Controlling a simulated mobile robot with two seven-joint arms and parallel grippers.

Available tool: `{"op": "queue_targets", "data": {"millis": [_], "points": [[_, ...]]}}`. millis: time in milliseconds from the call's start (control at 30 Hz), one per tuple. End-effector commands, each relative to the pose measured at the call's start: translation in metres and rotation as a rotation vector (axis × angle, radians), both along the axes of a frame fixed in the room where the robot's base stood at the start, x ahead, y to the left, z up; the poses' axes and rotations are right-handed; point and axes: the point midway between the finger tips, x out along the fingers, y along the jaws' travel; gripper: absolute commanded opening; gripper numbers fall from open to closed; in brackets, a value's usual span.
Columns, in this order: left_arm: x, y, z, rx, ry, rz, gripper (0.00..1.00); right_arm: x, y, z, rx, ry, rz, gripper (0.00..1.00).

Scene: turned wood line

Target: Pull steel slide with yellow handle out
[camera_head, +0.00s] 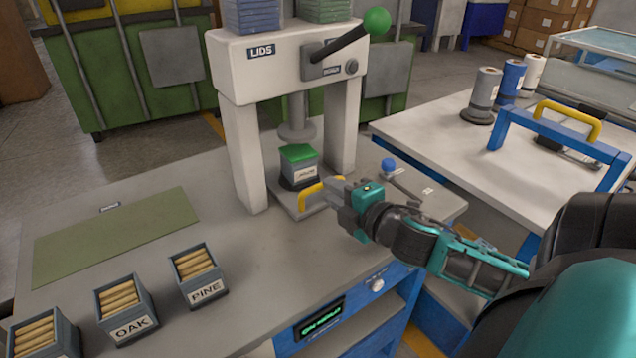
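The steel slide (286,204) lies at the foot of the white press, with its yellow handle (303,199) at the front edge. A grey tin with a green lid (300,153) and a front label stands on it, below the press ram (297,125). My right gripper (333,191) reaches in from the right, its fingers at the right part of the handle and partly covering it. I cannot tell whether the fingers are closed around the handle. My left gripper is not in view.
The press (240,85) has a lever with a green knob (376,20). Labelled boxes of wooden pegs (197,275) stand at the front left. A green mat (115,235) lies bare at left. A blue-knobbed lever (389,165) is right of the press. The bench front before the handle is clear.

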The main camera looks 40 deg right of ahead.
Motion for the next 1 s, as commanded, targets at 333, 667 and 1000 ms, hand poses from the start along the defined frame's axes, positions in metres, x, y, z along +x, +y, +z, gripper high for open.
{"op": "queue_targets", "data": {"millis": [333, 667, 1000], "points": [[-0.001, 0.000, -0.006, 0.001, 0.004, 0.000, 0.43, 0.045, -0.005, -0.009, -0.001, -0.002, -0.001, 0.25], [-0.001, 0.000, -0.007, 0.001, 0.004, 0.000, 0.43, 0.059, -0.007, -0.012, -0.001, 0.001, -0.001, 0.25], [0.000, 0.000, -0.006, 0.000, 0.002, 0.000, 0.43, 0.059, -0.006, -0.012, -0.001, 0.001, -0.001, 0.13]]}}
